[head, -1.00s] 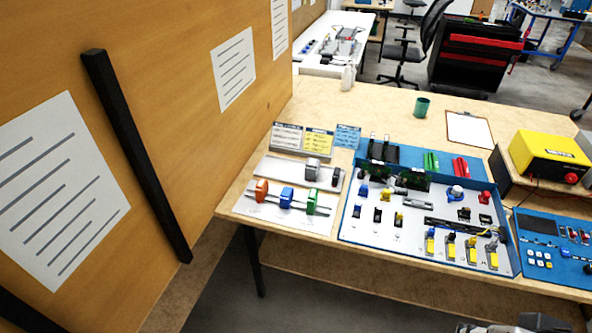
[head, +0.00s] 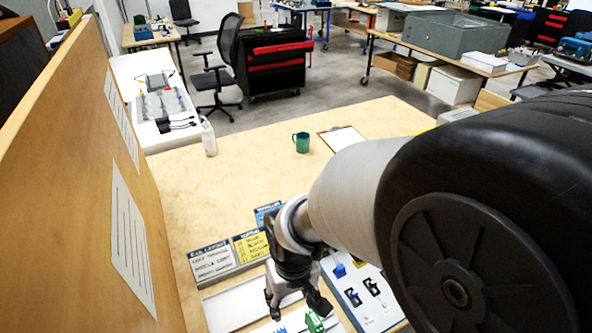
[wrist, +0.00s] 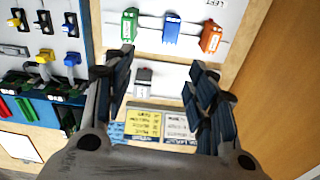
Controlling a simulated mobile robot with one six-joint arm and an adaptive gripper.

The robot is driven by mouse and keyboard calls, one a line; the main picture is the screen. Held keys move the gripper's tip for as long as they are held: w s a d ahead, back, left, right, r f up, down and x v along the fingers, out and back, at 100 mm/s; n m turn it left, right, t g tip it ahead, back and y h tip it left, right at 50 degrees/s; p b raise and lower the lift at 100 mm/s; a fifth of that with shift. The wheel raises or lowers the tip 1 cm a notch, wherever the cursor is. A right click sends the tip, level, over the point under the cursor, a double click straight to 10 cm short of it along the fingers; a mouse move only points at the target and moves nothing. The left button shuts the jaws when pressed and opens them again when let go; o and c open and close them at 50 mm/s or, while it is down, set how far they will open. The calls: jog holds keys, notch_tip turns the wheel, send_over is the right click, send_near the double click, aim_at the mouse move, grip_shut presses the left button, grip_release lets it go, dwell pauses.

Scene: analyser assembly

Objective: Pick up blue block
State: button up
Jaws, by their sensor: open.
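The blue block (wrist: 172,33) sits on a rail on a white board in the wrist view, between a green block (wrist: 129,26) and an orange block (wrist: 211,39). My gripper (wrist: 160,66) is open and empty, with its fingers spread apart short of the blue block in that view. In the head view my gripper (head: 297,305) points down over the near part of the bench. The green block (head: 314,321) shows beside its right finger; only a bit of blue shows at the bottom edge there, and the orange block is out of sight.
A grey-and-red block (wrist: 143,78) lies between my fingers in the wrist view, on another white board. Standing label cards (head: 212,262) are behind the boards. A wooden partition (head: 80,200) rises at left. A green mug (head: 301,142) and clipboard (head: 342,138) stand farther back.

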notch_tip(320, 180, down, 4)
jog(key=s+a+n, duration=0.1)
jog(key=a, duration=0.2)
jog(key=b, duration=0.3)
send_over(280, 332)
jog(key=s, duration=0.2)
jog(key=shift+g, duration=0.3)
jog(key=f, duration=1.1)
jog(key=shift+d+f, duration=0.1)
jog(key=shift+d, duration=0.1)
jog(key=shift+w+d+f+b, duration=0.15)
jog(key=shift+f+b, duration=0.6)
jog(key=shift+f, duration=0.8)
jog(key=shift+w+d+f+b, duration=0.15)
jog(key=shift+f+b, duration=0.6)
jog(key=shift+f, duration=0.8)
jog(key=shift+r, duration=0.1)
jog(key=shift+c, duration=0.4)
jog(key=c, duration=1.1)
jog(key=shift+r, duration=0.1)
jog(key=shift+c, duration=0.2)
notch_tip(280, 332, up, 20)
jog(key=p, duration=0.7)
